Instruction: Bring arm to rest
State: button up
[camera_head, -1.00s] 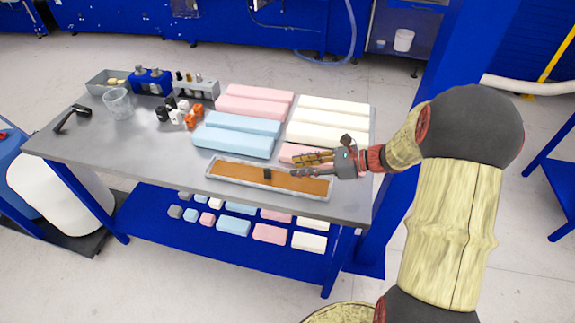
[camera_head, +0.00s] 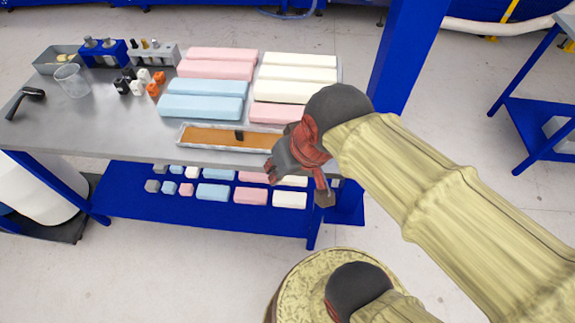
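My arm (camera_head: 410,175) reaches in from the right, folded, with its dark and red wrist (camera_head: 297,155) in front of the table's near right edge. Nothing held can be seen. The grey table (camera_head: 75,130) stands just behind the wrist. A shallow metal tray (camera_head: 190,143) with a brown bed and a small black piece (camera_head: 239,134) lies near its front edge, left of the wrist.
Pink (camera_head: 215,69), blue (camera_head: 200,106) and cream foam blocks (camera_head: 295,75) lie on the table. A glass beaker (camera_head: 71,80), a black handled tool (camera_head: 25,100) and small orange and black parts stand left. Several small blocks rest on the blue shelf (camera_head: 130,200). A blue post (camera_head: 400,50) rises at right.

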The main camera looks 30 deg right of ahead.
jog(key=shift+s+d+r+n+t+h, duration=0.3)
jog(key=shift+r+n, duration=0.15)
jog(key=shift+n, duration=0.15)
dwell(1.0)
